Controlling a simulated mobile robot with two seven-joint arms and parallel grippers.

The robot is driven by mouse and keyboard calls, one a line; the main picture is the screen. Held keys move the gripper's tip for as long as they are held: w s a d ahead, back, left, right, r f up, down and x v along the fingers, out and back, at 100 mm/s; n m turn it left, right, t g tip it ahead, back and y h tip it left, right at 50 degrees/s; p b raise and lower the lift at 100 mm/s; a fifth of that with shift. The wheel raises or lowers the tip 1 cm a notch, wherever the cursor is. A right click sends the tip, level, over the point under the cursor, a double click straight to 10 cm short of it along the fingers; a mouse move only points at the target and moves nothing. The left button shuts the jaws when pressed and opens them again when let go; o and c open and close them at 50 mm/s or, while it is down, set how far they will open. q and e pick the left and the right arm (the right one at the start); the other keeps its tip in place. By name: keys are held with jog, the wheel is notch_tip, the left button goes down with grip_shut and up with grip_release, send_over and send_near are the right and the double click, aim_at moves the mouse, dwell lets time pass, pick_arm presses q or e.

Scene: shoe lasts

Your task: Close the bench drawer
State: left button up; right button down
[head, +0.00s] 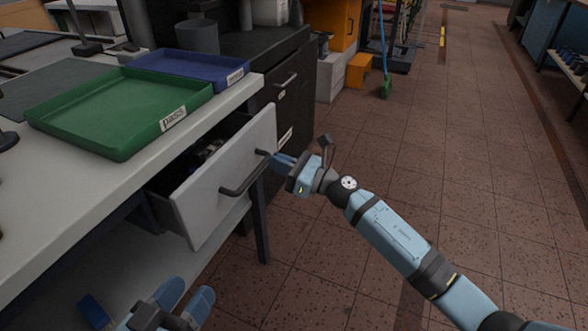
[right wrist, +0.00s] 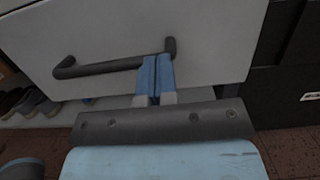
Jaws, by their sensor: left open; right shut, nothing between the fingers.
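The bench drawer (head: 222,185) stands pulled out from under the bench top in the head view, with dark contents inside. Its pale front also fills the upper part of the right wrist view (right wrist: 200,25). A dark bar handle (head: 243,177) runs across the front; it shows in the right wrist view too (right wrist: 100,68). My right gripper (head: 280,160) is shut and empty, its fingertips at the handle's right end; I cannot tell whether they touch. My left gripper (head: 190,300) is open at the bottom of the head view, below and in front of the drawer, apart from it.
A green tray (head: 75,110) marked "pass" and a blue tray (head: 195,68) lie on the bench top (head: 50,215). A dark cabinet (head: 288,85) stands just behind the drawer. Shoes (right wrist: 35,103) sit on a low shelf under the drawer.

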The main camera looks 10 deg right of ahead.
aim_at(254, 153)
jog(key=x, duration=0.2)
jog(key=b+x, duration=0.1)
jog(key=x, duration=0.1)
jog(key=f+x, duration=0.1)
jog(key=x, duration=0.1)
jog(key=shift+w+a+f, duration=0.1)
jog(key=shift+w+a, duration=0.05)
jog(key=shift+a, duration=0.05)
jog(key=shift+w+a+b, duration=0.3)
jog(key=shift+a, duration=0.2)
pick_arm(q)
jog(key=shift+w+a+f+m, duration=0.3)
jog(key=shift+w+a+f, duration=0.1)
jog(key=shift+f, duration=0.15)
pick_arm(e)
jog(key=shift+w, duration=0.1)
pick_arm(q)
jog(key=shift+d+f, duration=0.1)
pick_arm(e)
jog(key=shift+r, duration=0.4)
pick_arm(q)
jog(key=shift+f, duration=0.15)
